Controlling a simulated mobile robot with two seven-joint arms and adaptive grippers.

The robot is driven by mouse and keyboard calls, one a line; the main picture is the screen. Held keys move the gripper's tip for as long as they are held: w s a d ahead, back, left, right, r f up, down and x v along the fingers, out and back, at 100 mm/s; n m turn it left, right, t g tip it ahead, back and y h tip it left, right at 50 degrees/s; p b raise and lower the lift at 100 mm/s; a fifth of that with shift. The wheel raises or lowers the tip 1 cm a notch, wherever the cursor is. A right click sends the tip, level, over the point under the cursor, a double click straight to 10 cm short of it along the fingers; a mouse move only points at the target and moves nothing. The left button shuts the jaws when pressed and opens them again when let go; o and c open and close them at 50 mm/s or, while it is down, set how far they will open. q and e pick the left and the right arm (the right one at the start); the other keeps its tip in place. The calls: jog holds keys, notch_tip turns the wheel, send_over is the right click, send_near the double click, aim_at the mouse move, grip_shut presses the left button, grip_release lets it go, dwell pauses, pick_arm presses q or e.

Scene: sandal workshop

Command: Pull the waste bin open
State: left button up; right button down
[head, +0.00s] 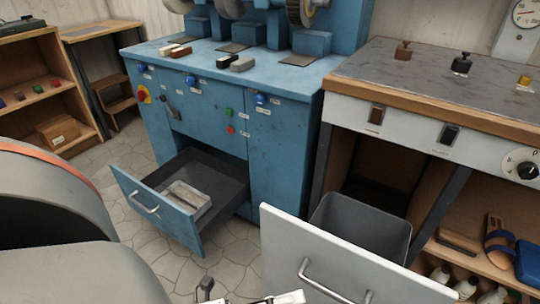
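The waste bin is a dark grey tub (362,228) behind a white front panel (335,262). It stands pulled out of the right workbench, and its open top shows. A metal bar handle (335,284) is on the panel, with its lower right end near the picture's bottom edge. My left arm fills the lower left. Small gripper parts (250,296), one dark and one pale, show at the bottom edge, left of the handle. They seem to belong to my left gripper; most of it is cut off, and its opening and any contact are hidden. My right gripper is not in view.
A blue machine cabinet (275,140) stands in the middle with its lower drawer (160,211) open over the stone floor. Right of the bin, a shelf holds a sandal (498,240), white bottles and a blue item. A wooden shelf (50,95) stands far left.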

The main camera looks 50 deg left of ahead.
pick_arm(q)
jog(key=shift+v, duration=1.9)
